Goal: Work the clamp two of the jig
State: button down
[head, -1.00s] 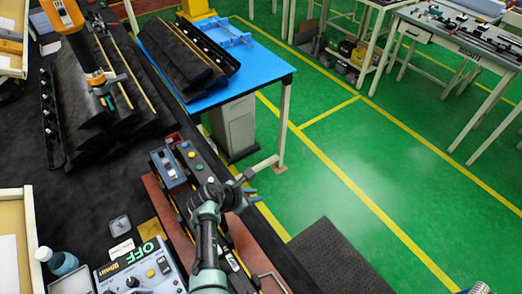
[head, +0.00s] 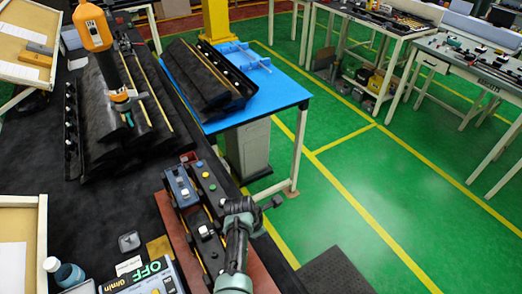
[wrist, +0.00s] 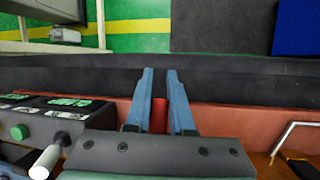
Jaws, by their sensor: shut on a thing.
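The jig is a reddish-brown base (head: 172,222) with blocks and buttons on it, at the middle of the head view. My gripper (head: 274,202) is at the right side of the jig, by the bench edge, and my wrist covers part of the base. In the wrist view my gripper (wrist: 160,88) has its two blue fingers close together on a red piece (wrist: 160,114), which looks like a clamp handle. Most of that piece is hidden by the fingers and the gripper body. I cannot read which clamp it belongs to.
A control box marked OFF (head: 150,276) stands left of the jig. A bent metal bar (wrist: 292,136) rises at the right in the wrist view. An orange tool (head: 92,28) hangs over dark trim panels at the back. A blue table (head: 280,92) stands beyond the bench.

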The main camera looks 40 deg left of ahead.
jog(key=shift+s+d+f, duration=0.1)
jog(key=shift+s+f, duration=0.05)
jog(key=c, duration=0.8)
grip_release()
jog(key=shift+r+p, duration=0.4)
jog(key=shift+r, duration=0.35)
jog(key=v, duration=1.1)
jog(key=shift+s+r+p, duration=0.2)
jog(key=shift+s+p, duration=0.05)
jog(key=shift+p, duration=0.15)
